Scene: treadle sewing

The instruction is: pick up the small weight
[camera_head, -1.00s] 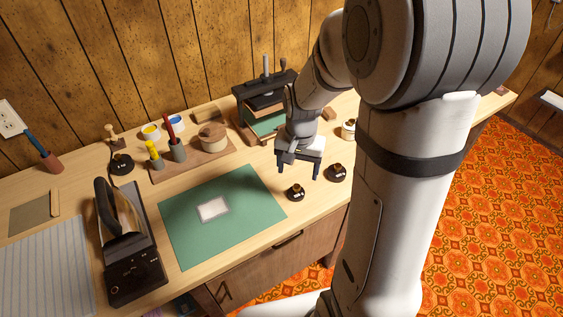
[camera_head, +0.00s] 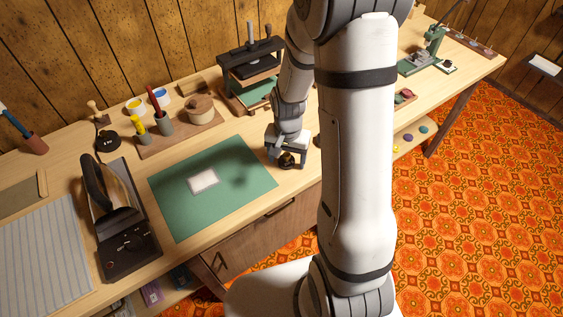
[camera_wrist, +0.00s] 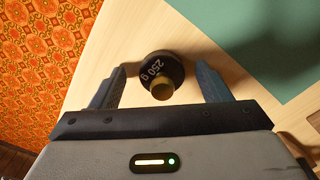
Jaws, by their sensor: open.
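A small black weight with a brass knob, marked 250 g, stands upright on the wooden worktop; it shows in the wrist view (camera_wrist: 163,70) and at my gripper in the head view (camera_head: 287,160). My gripper (camera_wrist: 160,74) is open, one finger on each side of the weight, with a visible gap to both. It also shows in the head view (camera_head: 288,155), low over the worktop. A dark sliver beside my arm may be a second weight, mostly hidden.
A green mat (camera_head: 185,220) with a pale card (camera_head: 203,180) lies left of my gripper. A black press (camera_head: 250,70) stands behind. The worktop's front edge is close, with patterned floor (camera_head: 450,220) beyond.

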